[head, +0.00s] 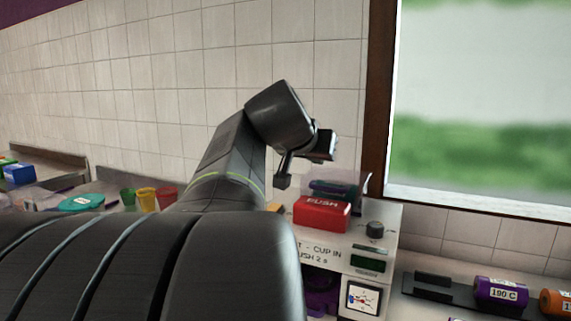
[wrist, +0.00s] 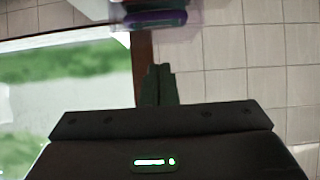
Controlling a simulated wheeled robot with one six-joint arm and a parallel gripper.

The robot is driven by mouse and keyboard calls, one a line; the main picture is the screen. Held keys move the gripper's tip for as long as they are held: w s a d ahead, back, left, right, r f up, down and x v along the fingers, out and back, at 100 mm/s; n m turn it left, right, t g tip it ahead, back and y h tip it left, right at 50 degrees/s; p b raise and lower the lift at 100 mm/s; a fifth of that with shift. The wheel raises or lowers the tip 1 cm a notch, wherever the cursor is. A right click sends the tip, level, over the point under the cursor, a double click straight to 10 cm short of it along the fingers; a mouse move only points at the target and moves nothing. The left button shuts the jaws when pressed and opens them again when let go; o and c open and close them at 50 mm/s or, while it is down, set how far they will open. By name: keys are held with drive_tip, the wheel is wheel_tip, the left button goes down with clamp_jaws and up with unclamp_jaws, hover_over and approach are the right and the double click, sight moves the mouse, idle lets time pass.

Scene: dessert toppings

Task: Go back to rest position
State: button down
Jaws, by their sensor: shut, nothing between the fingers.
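My gripper (head: 283,181) is at the end of my raised, bent arm, pointing down in the head view. It appears just left of the machine with the red PUSH block (head: 321,214); the distance between them is hard to judge. In the wrist view my gripper's fingers (wrist: 158,70) are together with nothing between them. Behind them are a tiled wall and a window.
My arm hides much of the counter. Green (head: 127,197), yellow (head: 146,199) and red (head: 166,197) cups stand at left near a teal lid (head: 80,203). A purple canister (head: 500,293) marked 190 C lies at right beside an orange one (head: 555,304). Space above the machine's right side looks clear.

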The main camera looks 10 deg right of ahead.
drive_tip(key=v, duration=0.2)
drive_tip(key=shift+s+a+r, duration=0.1)
drive_tip(key=shift+s+a, duration=0.15)
drive_tip(key=shift+s, duration=0.1)
drive_tip(key=x, duration=0.4)
drive_tip(key=r+x, duration=0.1)
drive_tip(key=x, duration=0.4)
drive_tip(key=shift+w+d+f+p, duration=0.2)
drive_tip(key=shift+w+d+p, duration=0.1)
drive_tip(key=shift+w+p, duration=0.15)
wheel_tip(320, 180, down, 3)
drive_tip(key=shift+w+r+b, duration=0.1)
drive_tip(key=shift+w+b, duration=0.05)
drive_tip(key=shift+b, duration=0.95)
drive_tip(key=shift+s+a+f+b, duration=0.1)
drive_tip(key=shift+s+f+b, duration=0.15)
drive_tip(key=shift+f+b, duration=0.4)
drive_tip(key=shift+f, duration=0.15)
